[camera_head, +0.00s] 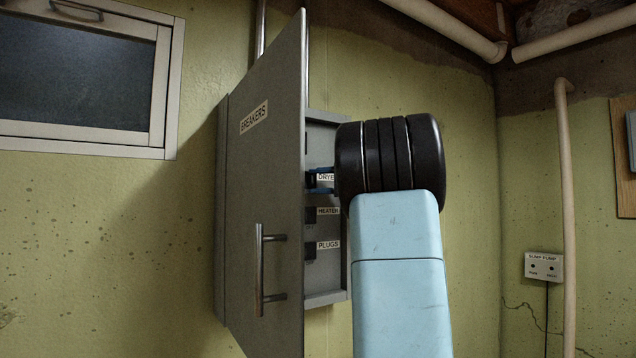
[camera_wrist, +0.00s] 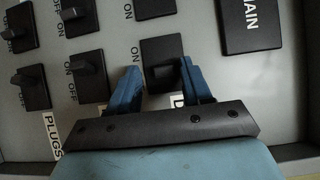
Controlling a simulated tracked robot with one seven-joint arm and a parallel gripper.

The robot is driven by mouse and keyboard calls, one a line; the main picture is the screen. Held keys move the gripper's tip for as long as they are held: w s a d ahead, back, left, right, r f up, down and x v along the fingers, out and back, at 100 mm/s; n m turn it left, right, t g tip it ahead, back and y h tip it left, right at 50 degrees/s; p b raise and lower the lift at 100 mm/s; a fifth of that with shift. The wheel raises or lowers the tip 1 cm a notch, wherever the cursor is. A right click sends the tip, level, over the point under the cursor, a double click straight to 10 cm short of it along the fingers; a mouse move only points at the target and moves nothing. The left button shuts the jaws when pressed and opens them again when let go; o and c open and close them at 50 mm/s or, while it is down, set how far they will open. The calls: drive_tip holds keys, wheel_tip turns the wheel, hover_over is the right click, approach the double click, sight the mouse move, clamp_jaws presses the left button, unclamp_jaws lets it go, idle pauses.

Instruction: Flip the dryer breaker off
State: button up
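The dryer breaker (camera_wrist: 162,52) is a black plate with a dark toggle in the wrist view. Its label (camera_head: 326,177) shows in the head view, partly covered by my gripper. My gripper (camera_wrist: 160,82) is open, its two blue fingers apart on either side of the dryer toggle. I cannot tell whether either finger touches it. An "ON" mark shows beside the plate; its "OFF" mark is not visible, and the toggle's setting is unclear. In the head view my gripper (camera_head: 320,182) reaches into the breaker box (camera_head: 325,285) at the dryer row.
The grey box door (camera_head: 262,190) stands open on the left, its handle (camera_head: 260,270) facing out. The heater label (camera_head: 328,211) and plugs label (camera_head: 328,245) sit below the dryer row. The main breaker (camera_wrist: 250,25) is at upper right in the wrist view, with other toggles at left.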

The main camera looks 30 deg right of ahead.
drive_tip(key=shift+r, duration=0.1)
drive_tip(key=v, duration=1.3)
drive_tip(key=shift+s+d, duration=0.25)
drive_tip(key=shift+s, duration=0.1)
